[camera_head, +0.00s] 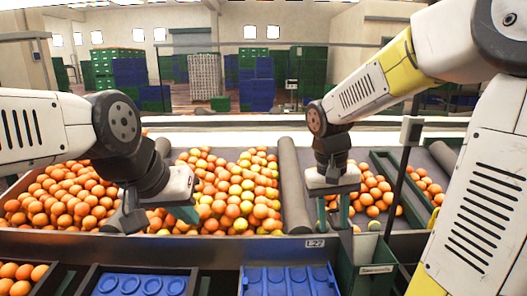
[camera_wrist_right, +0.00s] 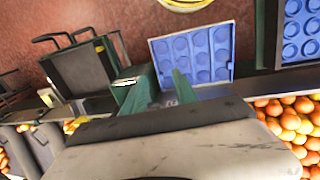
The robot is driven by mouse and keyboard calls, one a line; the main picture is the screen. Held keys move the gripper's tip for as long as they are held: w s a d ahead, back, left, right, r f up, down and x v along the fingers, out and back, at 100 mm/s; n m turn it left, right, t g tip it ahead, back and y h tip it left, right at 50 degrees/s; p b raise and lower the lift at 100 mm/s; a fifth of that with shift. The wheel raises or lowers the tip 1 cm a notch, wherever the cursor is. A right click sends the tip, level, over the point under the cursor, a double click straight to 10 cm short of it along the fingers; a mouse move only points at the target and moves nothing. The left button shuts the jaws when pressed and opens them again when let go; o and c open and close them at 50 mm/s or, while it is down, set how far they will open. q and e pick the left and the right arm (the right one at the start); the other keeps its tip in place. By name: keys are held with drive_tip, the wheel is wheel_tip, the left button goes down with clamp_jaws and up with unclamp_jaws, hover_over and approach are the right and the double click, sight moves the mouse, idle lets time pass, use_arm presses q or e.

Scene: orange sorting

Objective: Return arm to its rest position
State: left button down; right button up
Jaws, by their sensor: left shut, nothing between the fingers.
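My right arm comes in from the right in the head view, and its gripper (camera_head: 334,214) points down over the dividing part at the right of the orange bin. Its two green fingers are apart with nothing between them; they also show apart in the right wrist view (camera_wrist_right: 158,88). My left arm comes in from the left, and its gripper (camera_head: 184,212) hangs low over the front of the orange bin. Its green fingers are shut and hold nothing visible; the wrist partly hides them. Oranges lie behind and beside both grippers.
Oranges (camera_head: 240,190) fill the sloping bin, with more oranges (camera_head: 373,192) at the right. Blue moulded trays (camera_head: 288,283) (camera_head: 137,284) sit at the front. A dark green box (camera_head: 366,255) and a thin black post (camera_head: 399,182) stand near my right gripper. Stacked crates (camera_head: 255,88) are far back.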

drive_tip(key=s+a+r+t+y, duration=0.2)
drive_tip(key=s+r+t+y, duration=0.1)
drive_tip(key=s+r+t, duration=0.3)
drive_tip(key=s+r, duration=0.1)
drive_tip(key=s, duration=0.1)
drive_tip(key=shift+s+r+n+y, duration=0.2)
drive_tip(key=shift+s+n+y, duration=0.1)
drive_tip(key=shift+s+y, duration=0.1)
